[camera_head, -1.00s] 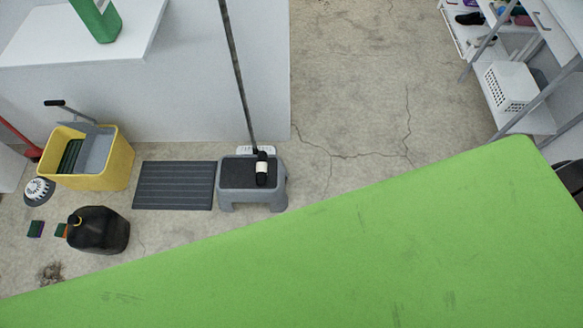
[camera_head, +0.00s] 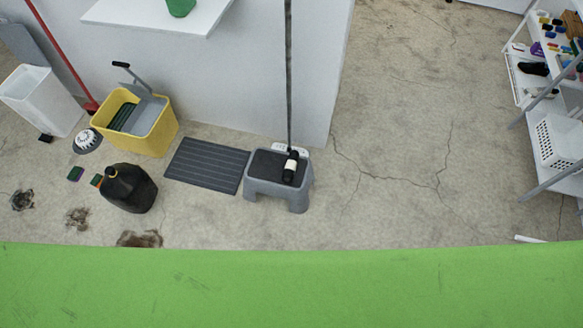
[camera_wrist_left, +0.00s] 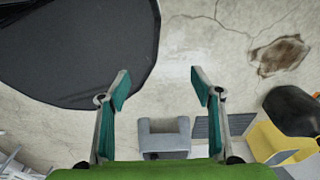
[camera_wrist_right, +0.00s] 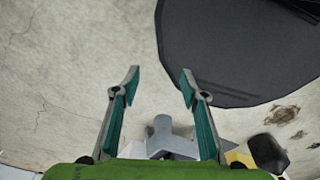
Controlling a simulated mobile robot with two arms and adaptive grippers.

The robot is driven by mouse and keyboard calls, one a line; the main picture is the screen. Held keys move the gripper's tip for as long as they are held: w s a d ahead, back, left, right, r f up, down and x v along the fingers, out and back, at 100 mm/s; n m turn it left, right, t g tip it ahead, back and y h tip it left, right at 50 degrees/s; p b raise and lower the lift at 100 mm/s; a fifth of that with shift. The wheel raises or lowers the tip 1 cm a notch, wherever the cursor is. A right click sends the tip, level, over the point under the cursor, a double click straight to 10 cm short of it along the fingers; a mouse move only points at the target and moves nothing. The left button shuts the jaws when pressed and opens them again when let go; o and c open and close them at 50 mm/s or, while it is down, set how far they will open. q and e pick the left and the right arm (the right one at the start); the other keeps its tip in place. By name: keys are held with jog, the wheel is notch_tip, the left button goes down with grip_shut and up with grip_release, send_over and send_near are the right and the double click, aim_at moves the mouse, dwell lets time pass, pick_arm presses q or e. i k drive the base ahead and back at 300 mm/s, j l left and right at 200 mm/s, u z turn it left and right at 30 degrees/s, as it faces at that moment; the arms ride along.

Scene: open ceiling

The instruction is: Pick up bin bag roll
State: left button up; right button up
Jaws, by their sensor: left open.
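A small black roll with a white band (camera_head: 290,167), which looks like the bin bag roll, lies on top of a grey step stool (camera_head: 298,193). It is beside the foot of a tall dark pole (camera_head: 288,75). Neither gripper shows in the head view. My left gripper (camera_wrist_left: 159,84) is open and empty in the left wrist view, with the grey stool (camera_wrist_left: 164,139) beyond it. My right gripper (camera_wrist_right: 160,84) is open and empty in the right wrist view. I cannot make out the roll in either wrist view.
Left of the stool are a dark ribbed mat (camera_head: 207,166), a yellow mop bucket (camera_head: 158,135) and a black jug (camera_head: 130,189). A white wall (camera_head: 240,80) stands behind. Shelving (camera_head: 545,115) is at the far right. The floor (camera_head: 400,150) between is clear.

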aim_at(289, 172)
jog(key=i+l+u, duration=0.15)
jog(key=l, duration=0.25)
jog(key=i+l+u, duration=0.15)
jog(key=l, duration=0.25)
jog(key=i+l+u, duration=0.15)
jog(key=l, duration=0.3)
jog(key=i+l+u, duration=0.15)
jog(key=l, duration=0.3)
jog(key=i+l+u, duration=0.15)
jog(key=l, duration=0.35)
